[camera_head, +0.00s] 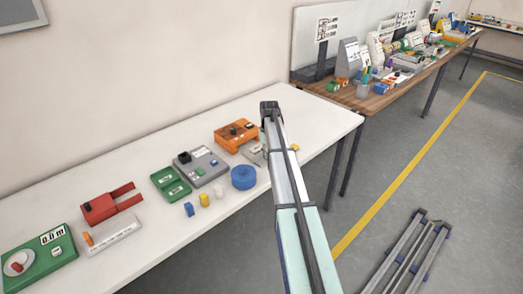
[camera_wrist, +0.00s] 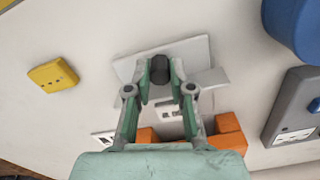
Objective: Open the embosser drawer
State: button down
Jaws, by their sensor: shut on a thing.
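In the wrist view my gripper (camera_wrist: 161,76) is shut on a dark round knob (camera_wrist: 160,63). The knob stands in front of a pale grey, flat-faced unit (camera_wrist: 197,52), which looks like the embosser. I cannot tell how far its drawer is out. A pale piece (camera_wrist: 214,80) lies at its right side, and part of its lower side is hidden by my fingers. In the head view a small pale part of this unit (camera_head: 254,153) shows beside my arm, which hides the rest and my gripper.
An orange device (camera_head: 237,132) stands close by; its orange parts also show behind my gripper in the wrist view (camera_wrist: 228,124). A yellow block (camera_wrist: 53,75) lies nearby. The white table's (camera_head: 150,258) front edge is clear.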

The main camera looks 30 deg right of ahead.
jog(key=shift+w, duration=0.1)
jog(key=c, duration=1)
grip_release()
jog(key=shift+r, duration=0.1)
notch_tip(320, 180, up, 12)
jog(key=shift+f, duration=0.1)
